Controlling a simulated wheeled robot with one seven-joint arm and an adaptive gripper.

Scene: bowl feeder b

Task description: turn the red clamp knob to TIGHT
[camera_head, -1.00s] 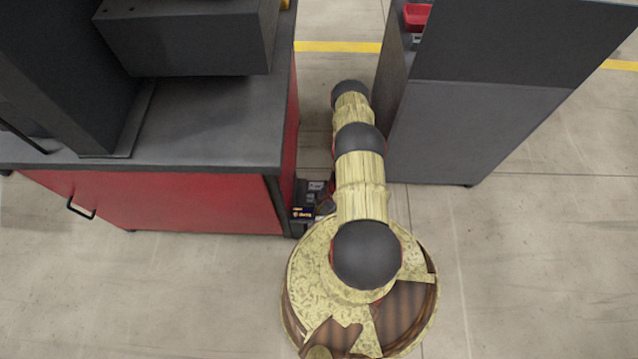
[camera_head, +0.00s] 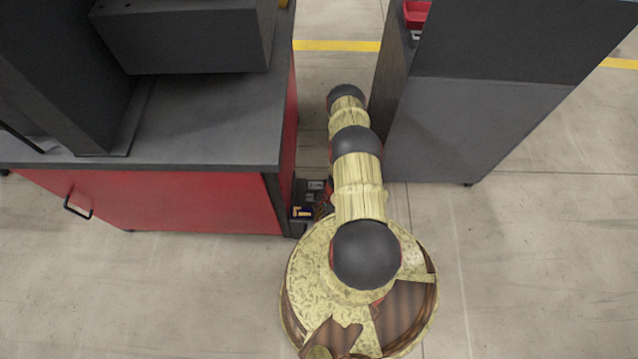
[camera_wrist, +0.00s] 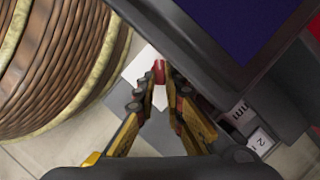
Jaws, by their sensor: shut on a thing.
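The red clamp knob (camera_wrist: 159,72) shows in the wrist view as a small red piece between the fingertips of my gripper (camera_wrist: 160,84). The fingers are closed in on it from both sides, and they hide part of it. A white plate (camera_wrist: 136,72) lies behind the knob. Labels with dark print (camera_wrist: 258,141) are on the dark unit to the right, only partly readable. In the head view the gripper and the knob are hidden behind my arm and the red cabinet.
A red cabinet with a dark top (camera_head: 215,125) stands left of my arm in the head view. A grey cabinet (camera_head: 470,130) stands to the right. The gap between them is narrow. A dark housing (camera_wrist: 190,40) crosses above the gripper in the wrist view.

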